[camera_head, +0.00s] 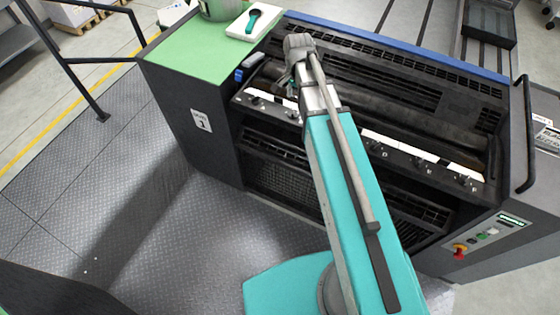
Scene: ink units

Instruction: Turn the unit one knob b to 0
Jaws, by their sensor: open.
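The ink unit (196,132) carries a label with the number 1 on its left side. A long rail with small dark knobs and white strips runs along its front. One knob (256,100) shows left of my arm, and others show right of it, among them one knob (378,148) near the arm and one knob (464,180) near the right end. The letters and scale marks are too small to read, so I cannot tell which is knob b or its setting. My gripper (292,88) is open above the rail's left part. My arm hides part of the rail.
A green top (195,50) at the left bears a pot (220,8) and a white tray (254,24) with a teal tool. A blue-capped object (239,75) stands near the rail's left end. A control panel with a red button (460,250) is at right. The plate floor at left is clear.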

